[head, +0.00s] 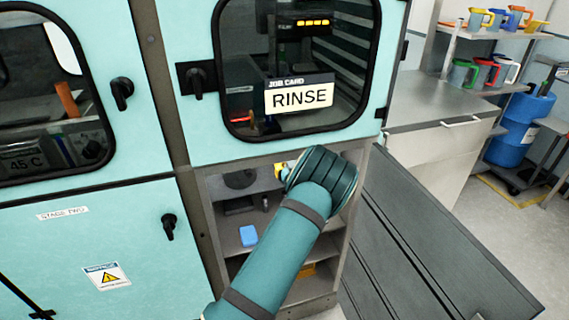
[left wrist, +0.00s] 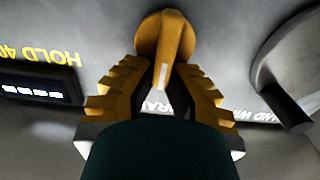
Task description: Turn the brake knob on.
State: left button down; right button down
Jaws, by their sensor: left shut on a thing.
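The brake knob (left wrist: 165,38) is yellow with a white pointer line and sits on a grey panel at the top middle of the left wrist view. Its line runs nearly straight up and down in that picture. My left gripper (left wrist: 163,84) has its yellow stepped fingers shut on the knob's grip, one on each side. The lettering behind it is upside down and mostly hidden, with "RA" showing. In the head view my left arm reaches into the open lower compartment (head: 228,187), and its wrist hides most of the gripper and knob. My right gripper is in neither view.
A dark handwheel or lever (left wrist: 284,95) stands right of the knob in the left wrist view. A lit display (left wrist: 38,88) is at left. A blue block (head: 249,236) lies on a shelf below my arm. An open grey door (head: 430,245) stands to the right.

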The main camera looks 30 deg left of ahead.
pick_arm(q)
jog(key=n+b, duration=0.2)
jog(key=n, duration=0.4)
jog(key=s+a+f+n+b, duration=0.1)
jog(key=n, duration=0.5)
jog(key=s+a+f+n+b, duration=0.1)
jog(key=n+b, duration=0.1)
jog(key=n, duration=0.3)
jog(key=shift+f+n+b, duration=0.2)
jog(key=shift+n+b, duration=0.1)
jog(key=shift+n, duration=0.1)
jog(key=shift+d, duration=0.1)
dwell(0.5)
jog(key=c, duration=1)
grip_release()
jog(key=shift+f, duration=0.1)
